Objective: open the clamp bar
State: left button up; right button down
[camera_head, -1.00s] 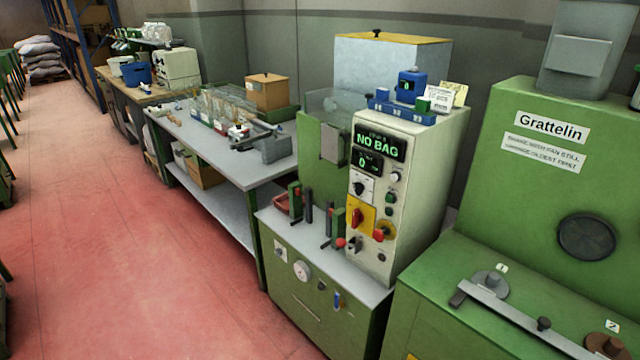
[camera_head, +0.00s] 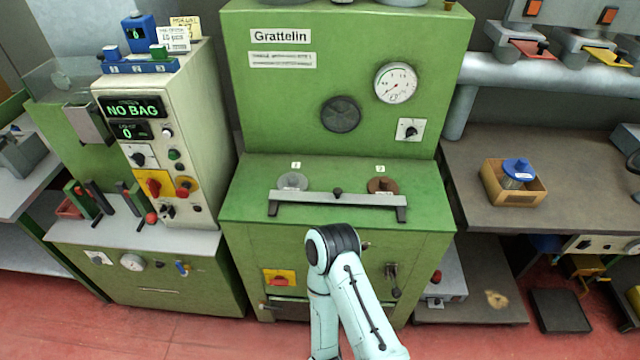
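The clamp bar (camera_head: 340,199) is a grey metal bar with a dark knob (camera_head: 337,192) at its middle. It lies level across the front of the green Grattelin machine's ledge (camera_head: 240,204), with a bent foot at each end. Behind it are a grey disc (camera_head: 293,181) marked 1 and a brown disc (camera_head: 382,186) marked 2. One of my arms, pale with a dark joint, rises from the bottom centre in front of the machine, below the bar. Neither gripper's fingers show in this view.
The machine's upright panel carries a gauge (camera_head: 395,83), a black selector knob (camera_head: 409,129) and a dark round cover (camera_head: 341,114). A cream control box (camera_head: 170,130) reading NO BAG stands left. A brown bench with a wooden box (camera_head: 513,184) is right.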

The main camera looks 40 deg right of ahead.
aim_at(337, 196)
jog(key=z, duration=1.7)
